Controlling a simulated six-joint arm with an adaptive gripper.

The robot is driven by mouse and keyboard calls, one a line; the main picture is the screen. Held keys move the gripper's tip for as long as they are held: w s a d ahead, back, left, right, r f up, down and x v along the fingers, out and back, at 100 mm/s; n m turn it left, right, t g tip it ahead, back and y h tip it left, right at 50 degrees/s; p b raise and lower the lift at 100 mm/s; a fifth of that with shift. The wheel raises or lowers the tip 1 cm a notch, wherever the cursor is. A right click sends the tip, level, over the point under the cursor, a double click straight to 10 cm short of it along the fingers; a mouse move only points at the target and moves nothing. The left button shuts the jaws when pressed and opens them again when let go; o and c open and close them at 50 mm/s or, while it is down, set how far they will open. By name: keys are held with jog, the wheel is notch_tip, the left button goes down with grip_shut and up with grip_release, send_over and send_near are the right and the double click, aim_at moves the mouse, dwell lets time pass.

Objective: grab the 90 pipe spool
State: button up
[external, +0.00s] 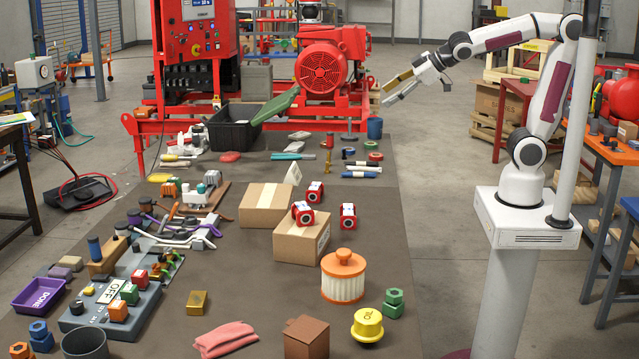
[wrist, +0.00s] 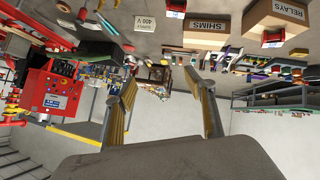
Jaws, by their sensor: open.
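Three red pieces with white round ends look like the pipe spools; any number on them is too small to read, so I cannot tell which is the 90. One red piece (external: 315,191) is by the rear cardboard box, another (external: 302,213) is on or by the front box, and the third (external: 348,216) is right of it. In the upside-down wrist view, red pieces show near the boxes, one at the right (wrist: 273,38). My gripper (external: 386,94) is raised behind the bench's right side, far from them. Its fingers are apart and empty in the wrist view (wrist: 170,84).
Two cardboard boxes (external: 265,204) stand mid-bench. An orange-capped filter (external: 343,286) and yellow cap (external: 367,326) are in front. A black bin (external: 233,136) and the red pump (external: 325,70) are at the back.

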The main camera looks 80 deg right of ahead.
jog(key=w+r+n+t, duration=0.2)
jog(key=w, duration=0.8)
jog(key=w+a+f+n+y, duration=0.3)
jog(key=w+f+n+y, duration=0.1)
jog(key=w, duration=0.4)
jog(key=w+a+f+n+y, duration=0.3)
jog(key=w+f+n+y, duration=0.15)
jog(key=w, duration=0.25)
jog(key=n+g+y, duration=0.4)
jog(key=g+y, duration=0.2)
jog(key=g, duration=0.1)
send_over(348, 209)
jog(key=w+d, duration=0.2)
jog(key=w, duration=0.6)
notch_tip(348, 209, down, 19)
jog(key=s+f+g, duration=0.1)
jog(key=s+f, duration=0.1)
jog(key=s+f+n+g+y, duration=0.1)
jog(key=s+f, duration=0.1)
jog(key=s+f+g, duration=0.2)
jog(key=shift+s+d+f+n+y, duration=0.1)
jog(key=shift+s+d+n+y, duration=0.15)
jog(key=shift+s, duration=0.15)
jog(key=shift+s+f+g, duration=0.5)
jog(key=shift+s+f, duration=0.05)
jog(key=shift+s, duration=0.15)
jog(key=shift+a, duration=0.1)
